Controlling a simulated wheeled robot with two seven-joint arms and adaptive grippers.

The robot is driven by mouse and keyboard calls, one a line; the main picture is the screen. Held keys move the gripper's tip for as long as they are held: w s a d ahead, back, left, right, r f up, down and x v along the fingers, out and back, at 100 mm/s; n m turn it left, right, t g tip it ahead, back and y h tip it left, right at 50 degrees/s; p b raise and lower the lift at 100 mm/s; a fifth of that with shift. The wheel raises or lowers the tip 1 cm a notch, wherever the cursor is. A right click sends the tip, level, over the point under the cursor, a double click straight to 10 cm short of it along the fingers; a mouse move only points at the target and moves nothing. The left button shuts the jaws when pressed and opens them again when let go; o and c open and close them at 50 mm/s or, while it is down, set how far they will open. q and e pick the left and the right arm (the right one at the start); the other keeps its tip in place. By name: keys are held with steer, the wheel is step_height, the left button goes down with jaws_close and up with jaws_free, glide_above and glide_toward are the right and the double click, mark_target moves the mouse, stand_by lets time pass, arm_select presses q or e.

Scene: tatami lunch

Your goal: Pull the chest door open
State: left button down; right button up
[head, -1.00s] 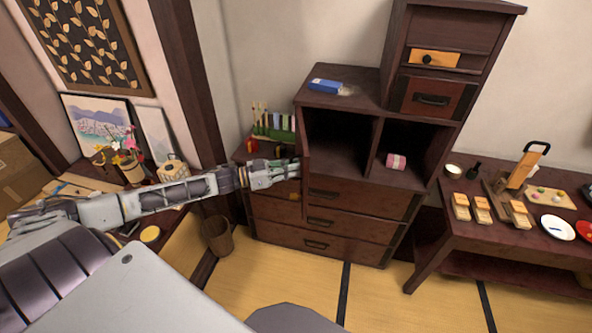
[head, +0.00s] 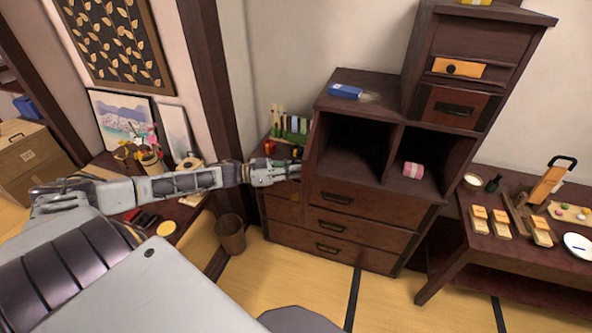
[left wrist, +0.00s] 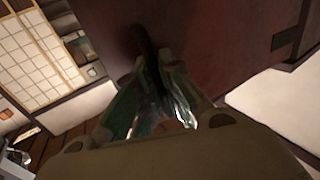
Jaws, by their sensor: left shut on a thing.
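The dark wooden chest (head: 365,222) stands against the wall, with its two upper compartments open at the front. My left gripper (head: 296,171) is at the chest's left front edge, beside the left compartment. In the left wrist view, my left gripper (left wrist: 165,97) is shut on a dark handle (left wrist: 142,42) on a dark red-brown door panel (left wrist: 215,38). In the head view the door is seen almost edge-on, and the handle is hidden by the fingers. My right gripper is not in view.
A blue box (head: 345,91) lies on the chest, and a pink roll (head: 413,170) is in the right compartment. A waste basket (head: 230,234) stands on the floor at the left. A low table (head: 462,252) with food stands at the right. Tatami in front is clear.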

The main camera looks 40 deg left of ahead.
arm_select(q)
steer(key=shift+f, duration=0.1)
steer(key=c, duration=1.6)
jaws_free()
steer(key=shift+o, duration=0.2)
steer(key=shift+s+a, duration=0.1)
steer(key=shift+a, duration=0.05)
steer(key=v, duration=0.9)
steer(key=shift+s+a, duration=0.1)
steer(key=shift+s, duration=0.05)
steer(key=shift+v, duration=1.15)
stand_by(0.4)
